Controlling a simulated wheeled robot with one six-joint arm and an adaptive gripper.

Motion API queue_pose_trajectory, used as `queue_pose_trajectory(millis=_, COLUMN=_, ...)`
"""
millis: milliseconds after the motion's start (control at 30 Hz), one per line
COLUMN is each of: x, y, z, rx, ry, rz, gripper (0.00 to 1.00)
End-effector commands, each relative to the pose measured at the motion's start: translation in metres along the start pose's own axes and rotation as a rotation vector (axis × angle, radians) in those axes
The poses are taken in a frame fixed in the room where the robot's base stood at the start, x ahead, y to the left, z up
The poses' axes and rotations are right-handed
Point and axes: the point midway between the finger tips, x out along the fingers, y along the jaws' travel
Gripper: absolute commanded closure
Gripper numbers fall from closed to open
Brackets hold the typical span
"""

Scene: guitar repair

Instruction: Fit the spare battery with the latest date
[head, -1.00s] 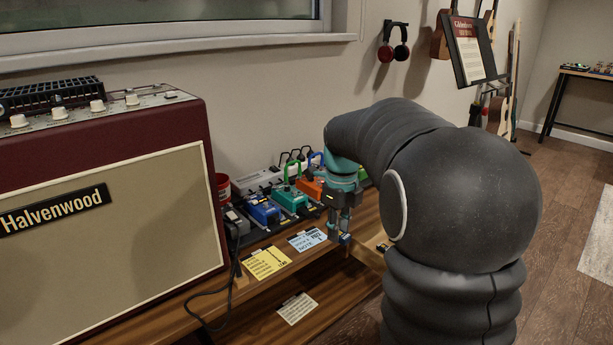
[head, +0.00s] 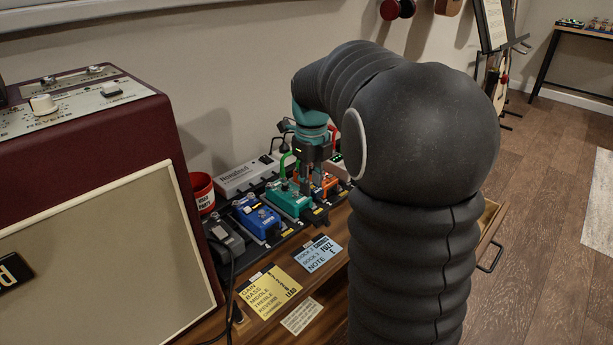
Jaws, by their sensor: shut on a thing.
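My gripper (head: 311,186) points down over the pedalboard, between the teal pedal (head: 289,200) and the orange pedal (head: 328,182). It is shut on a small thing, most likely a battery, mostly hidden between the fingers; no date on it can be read. A blue pedal (head: 257,217) sits left of the teal one. A drawer (head: 489,217) stands open at the right behind my arm; its inside is mostly hidden. I see no other batteries.
A red amplifier (head: 95,165) stands at the left, with a red cup (head: 201,191) beside it. A yellow card (head: 268,291) and a light blue card (head: 318,253) lie in front of the pedals. A dark cable hangs at the front left.

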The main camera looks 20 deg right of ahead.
Motion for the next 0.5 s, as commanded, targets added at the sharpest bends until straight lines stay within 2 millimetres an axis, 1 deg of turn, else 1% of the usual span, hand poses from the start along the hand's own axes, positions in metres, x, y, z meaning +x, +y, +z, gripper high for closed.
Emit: queue_pose_trajectory(millis=500, x=0.041, y=0.001, z=0.001, rx=-0.003, ry=0.0, rz=0.0, gripper=1.0)
